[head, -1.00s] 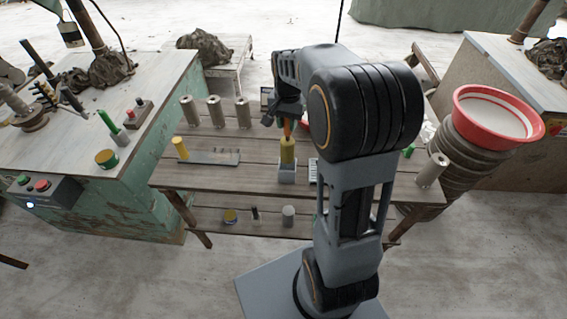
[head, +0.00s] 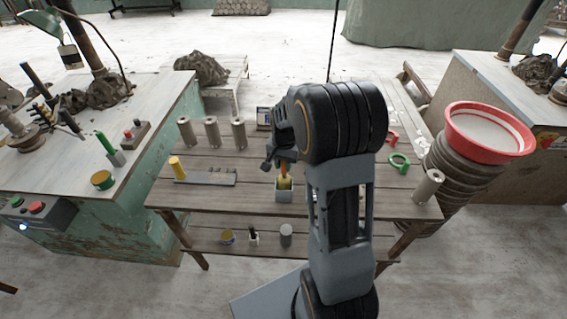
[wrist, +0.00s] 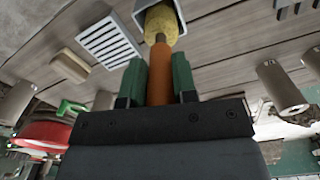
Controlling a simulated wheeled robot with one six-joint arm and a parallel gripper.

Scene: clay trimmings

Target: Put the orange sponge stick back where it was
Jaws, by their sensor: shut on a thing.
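The orange sponge stick (head: 284,182) has an orange handle and a yellow sponge head. It stands with its sponge end down inside a small grey square holder (head: 284,195) on the wooden table; the sponge top still shows above the rim. My gripper (wrist: 160,62) is shut on the orange handle (wrist: 161,75), one green finger on each side. In the wrist view the yellow sponge (wrist: 161,24) sits between the walls of the holder (wrist: 140,20). How deep the sponge reaches inside is hidden.
A dark bar (head: 212,178) and a yellow cylinder (head: 177,167) lie left of the holder. Several grey-brown cylinders (head: 211,132) stand behind. A white slotted block (wrist: 108,43) is close beside the holder.

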